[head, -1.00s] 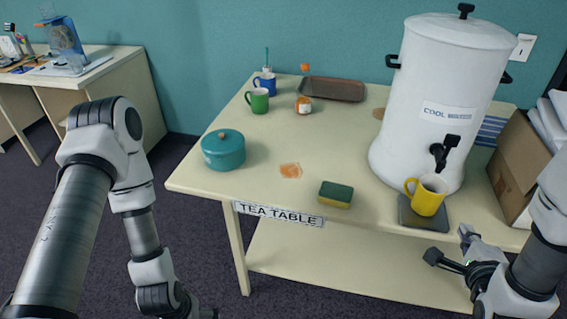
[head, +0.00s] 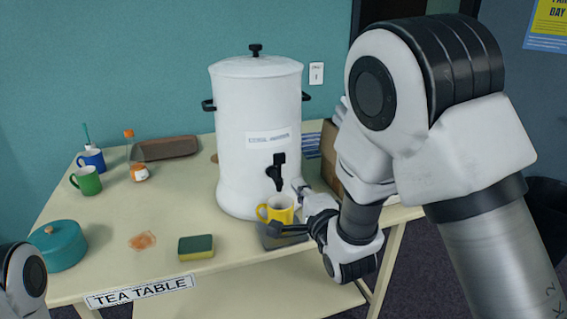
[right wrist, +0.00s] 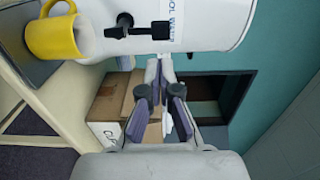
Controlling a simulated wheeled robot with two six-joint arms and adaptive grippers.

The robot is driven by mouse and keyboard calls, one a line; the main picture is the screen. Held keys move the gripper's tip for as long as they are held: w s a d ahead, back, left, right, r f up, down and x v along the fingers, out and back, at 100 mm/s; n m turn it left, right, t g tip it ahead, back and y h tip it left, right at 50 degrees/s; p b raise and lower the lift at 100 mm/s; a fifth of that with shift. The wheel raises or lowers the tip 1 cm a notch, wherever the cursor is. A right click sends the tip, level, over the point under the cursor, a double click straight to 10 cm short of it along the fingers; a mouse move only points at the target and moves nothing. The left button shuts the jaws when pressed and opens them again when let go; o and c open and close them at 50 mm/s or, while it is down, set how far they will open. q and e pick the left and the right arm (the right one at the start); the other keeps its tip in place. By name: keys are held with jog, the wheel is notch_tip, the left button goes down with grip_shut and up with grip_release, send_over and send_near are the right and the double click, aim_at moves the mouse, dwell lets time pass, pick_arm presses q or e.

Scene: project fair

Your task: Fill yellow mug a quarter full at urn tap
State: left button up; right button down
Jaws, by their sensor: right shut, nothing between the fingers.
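The yellow mug (head: 276,211) stands upright on a dark drip tray (head: 285,238) in front of the white urn (head: 255,110). Its handle points left in the head view. The urn's black tap (head: 277,172) is just above the mug, and no stream shows. The mug (right wrist: 52,38) and tap (right wrist: 135,29) also show in the right wrist view, at upper left. My right gripper (head: 292,210) is at the mug's right side, shut and empty; its fingers (right wrist: 160,92) hold nothing. I cannot tell if the mug holds liquid. My left gripper is out of view.
On the table are a sponge (head: 196,247), teal pot (head: 60,246), green mug (head: 87,181), blue mug (head: 92,161), orange-labelled jar (head: 139,173) and brown tray (head: 168,148). A cardboard box (right wrist: 108,102) is right of the urn, partly behind my right arm.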

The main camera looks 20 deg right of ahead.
aim_at(280, 160)
jog(key=w+p, duration=0.1)
jog(key=w, duration=0.4)
jog(key=w+p, duration=0.2)
jog(key=w, duration=0.3)
jog(key=shift+a+r, duration=0.1)
jog(key=shift+a, duration=0.1)
jog(key=shift+w, duration=0.2)
